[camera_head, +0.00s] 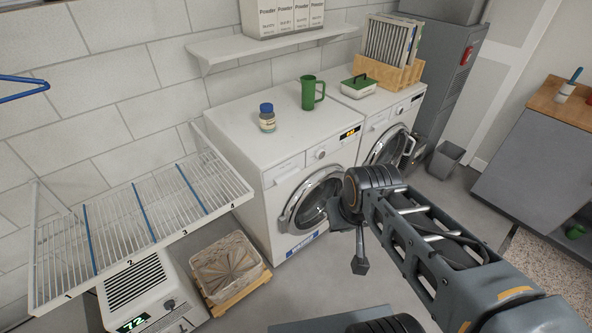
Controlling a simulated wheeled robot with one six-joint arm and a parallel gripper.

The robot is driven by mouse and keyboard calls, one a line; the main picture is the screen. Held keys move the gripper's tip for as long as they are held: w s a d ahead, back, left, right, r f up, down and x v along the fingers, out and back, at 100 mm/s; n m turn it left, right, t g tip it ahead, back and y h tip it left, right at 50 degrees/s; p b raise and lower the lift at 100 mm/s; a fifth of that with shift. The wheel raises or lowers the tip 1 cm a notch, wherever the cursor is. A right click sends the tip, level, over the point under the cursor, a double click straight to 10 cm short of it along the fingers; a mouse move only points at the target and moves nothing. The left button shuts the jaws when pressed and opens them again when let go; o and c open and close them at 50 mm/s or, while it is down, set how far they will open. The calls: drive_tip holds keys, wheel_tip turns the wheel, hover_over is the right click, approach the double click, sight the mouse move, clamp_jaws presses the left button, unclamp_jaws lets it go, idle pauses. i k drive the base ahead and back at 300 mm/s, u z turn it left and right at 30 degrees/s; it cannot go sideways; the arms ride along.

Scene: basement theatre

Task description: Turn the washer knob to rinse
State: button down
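Two white front-loading machines stand side by side against the wall; I cannot tell for sure which is the washer. The left machine (262,165) has a small round knob (320,154) on its front panel, between a drawer front and a lit orange display (349,134). The knob's setting is too small to read. The right machine (372,128) has a similar panel, and its knob is hard to make out. My gripper (360,266) hangs in front of the left machine's round door (312,200), below and right of the knob. It appears apart from the knob. Its fingers are not distinct.
A jar with a blue lid (267,120) and a green mug (309,93) stand on the left machine. A wire shelf (130,225) juts out at left, above a dehumidifier (145,295) and crate (229,268).

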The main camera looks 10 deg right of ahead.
sight(320, 154)
drive_tip(key=z, duration=0.05)
drive_tip(key=k, duration=0.5)
drive_tip(key=z, duration=1.4)
drive_tip(key=i, duration=1.15)
drive_tip(key=u, duration=2.25)
